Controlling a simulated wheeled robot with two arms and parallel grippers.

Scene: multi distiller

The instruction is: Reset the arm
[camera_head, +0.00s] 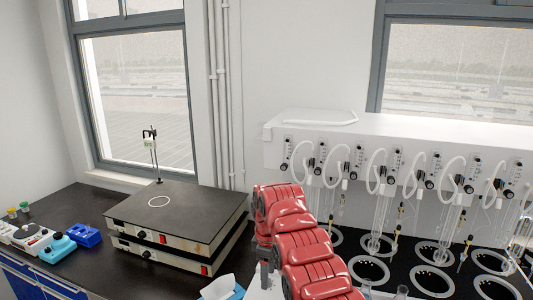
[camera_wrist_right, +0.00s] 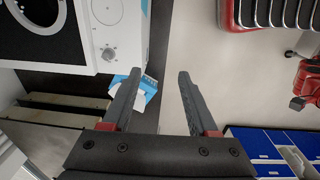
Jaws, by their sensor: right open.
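My right arm, red and segmented, rises from the bottom middle of the head view. Its dark gripper (camera_head: 264,275) hangs down at the arm's left side, small and partly hidden. In the wrist view the right gripper (camera_wrist_right: 160,82) has its two dark fingers spread wide, with nothing between them. My left gripper is in neither view.
The multi distiller (camera_head: 400,140) with several tubes and black round wells stands at the right. Stacked black-topped hot plates (camera_head: 175,215) stand on the dark bench to the left. A blue tissue box (camera_head: 222,288) sits near the gripper and also shows in the wrist view (camera_wrist_right: 147,88).

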